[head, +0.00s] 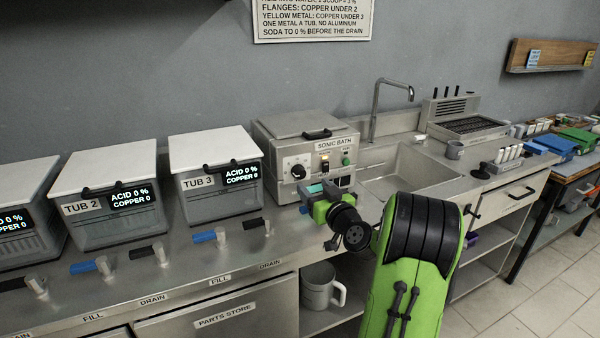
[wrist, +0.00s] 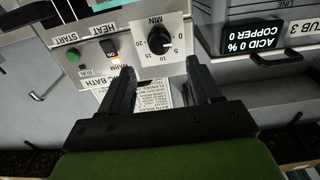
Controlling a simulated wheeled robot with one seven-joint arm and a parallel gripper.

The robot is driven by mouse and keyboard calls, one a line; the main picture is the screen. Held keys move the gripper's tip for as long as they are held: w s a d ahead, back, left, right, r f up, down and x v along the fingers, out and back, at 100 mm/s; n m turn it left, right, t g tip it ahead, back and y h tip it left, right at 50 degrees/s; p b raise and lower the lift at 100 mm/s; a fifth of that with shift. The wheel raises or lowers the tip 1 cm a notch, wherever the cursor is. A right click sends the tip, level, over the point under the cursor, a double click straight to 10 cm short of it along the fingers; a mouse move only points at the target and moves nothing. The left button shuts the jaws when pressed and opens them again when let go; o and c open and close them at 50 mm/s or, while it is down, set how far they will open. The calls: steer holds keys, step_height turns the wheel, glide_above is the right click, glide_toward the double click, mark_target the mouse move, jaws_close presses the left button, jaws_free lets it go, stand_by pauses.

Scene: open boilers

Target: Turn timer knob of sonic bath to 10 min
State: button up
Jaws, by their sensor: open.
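The sonic bath (head: 262,150) is a grey box with a lid on the counter. Its black timer knob (head: 298,171) is on a white dial at the left of its front panel. In the wrist view, which is upside down, the knob (wrist: 160,42) shows with a scale marked MIN. The white pointer's exact setting is too small to read surely. My gripper (wrist: 160,70) is open, with its two dark fingers apart and nothing between them. The fingertips point toward the panel near the knob, apart from it as far as I can tell. In the head view my gripper (head: 314,194) is before the bath.
Tub 3 (head: 215,182) stands left of the bath, with Tub 2 (head: 110,205) beyond it. Valve levers (head: 253,223) line the counter front. A sink (head: 410,175) with a tall tap (head: 377,105) is at the right.

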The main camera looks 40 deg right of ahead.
mark_target(302, 174)
steer(key=p+x, duration=0.1)
steer(key=x, duration=0.7)
steer(key=shift+s, duration=0.1)
steer(key=c, duration=1)
